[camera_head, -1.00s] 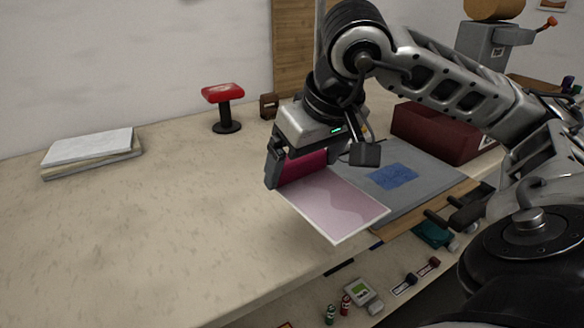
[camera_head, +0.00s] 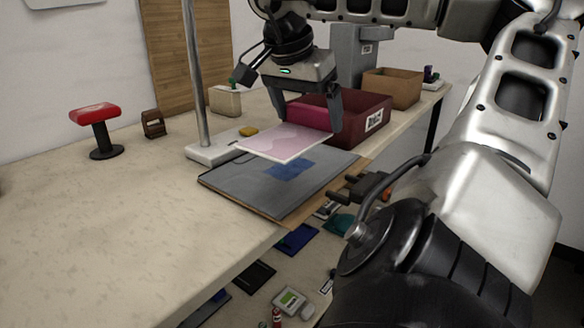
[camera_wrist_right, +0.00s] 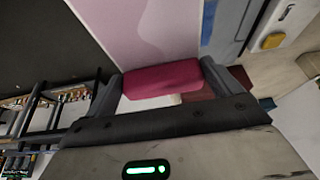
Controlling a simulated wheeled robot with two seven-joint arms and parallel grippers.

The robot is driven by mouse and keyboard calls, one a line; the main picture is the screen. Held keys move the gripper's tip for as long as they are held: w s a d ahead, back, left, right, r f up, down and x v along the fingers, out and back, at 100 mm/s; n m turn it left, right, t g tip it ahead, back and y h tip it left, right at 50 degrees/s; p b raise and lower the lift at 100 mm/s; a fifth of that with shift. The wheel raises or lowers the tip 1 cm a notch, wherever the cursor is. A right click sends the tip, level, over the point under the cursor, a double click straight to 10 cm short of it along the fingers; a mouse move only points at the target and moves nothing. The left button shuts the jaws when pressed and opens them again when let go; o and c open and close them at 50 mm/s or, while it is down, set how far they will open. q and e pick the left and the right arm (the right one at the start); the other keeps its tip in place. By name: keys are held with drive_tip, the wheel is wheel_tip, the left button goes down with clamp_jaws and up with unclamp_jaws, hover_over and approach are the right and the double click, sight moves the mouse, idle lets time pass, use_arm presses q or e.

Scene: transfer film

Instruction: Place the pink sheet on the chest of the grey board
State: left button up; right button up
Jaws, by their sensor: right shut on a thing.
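The pink sheet (camera_head: 285,142) is pale pink with a wavy lilac pattern, light edges and an upright magenta part (camera_head: 308,113). My right gripper (camera_head: 308,118) is shut on that magenta part and holds the sheet nearly flat above the grey board. The grey board (camera_head: 240,183) lies on the table with a blue patch (camera_head: 290,169) on its face. The sheet hangs over the board's far part and hides some of it. In the right wrist view the sheet (camera_wrist_right: 150,28) extends away from the fingers. My left gripper is not in view.
A metal pole on a white base (camera_head: 212,151) stands beside the board's far left corner. A dark red box (camera_head: 366,120) is behind the gripper, with a brown box (camera_head: 392,87) farther back. A red-topped stand (camera_head: 97,117) is at left.

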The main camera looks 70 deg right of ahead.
drive_tip(key=w+d+f+p, duration=0.1)
drive_tip(key=w+d+f, duration=0.3)
drive_tip(key=d, duration=0.5)
approach(306, 159)
drive_tip(key=shift+s+d+f, duration=0.4)
drive_tip(key=shift+s+d, duration=0.1)
drive_tip(key=shift+d, duration=0.1)
drive_tip(key=shift+w+d+f, duration=0.25)
drive_tip(key=shift+d+f, duration=0.2)
drive_tip(key=shift+f, duration=0.2)
drive_tip(key=shift+w+d+f, duration=0.1)
drive_tip(key=shift+d+f, duration=0.05)
drive_tip(key=shift+f, duration=1.5)
drive_tip(key=shift+f, duration=0.15)
drive_tip(key=o, duration=0.7)
drive_tip(key=p+v, duration=0.1)
drive_tip(key=v, duration=1.1)
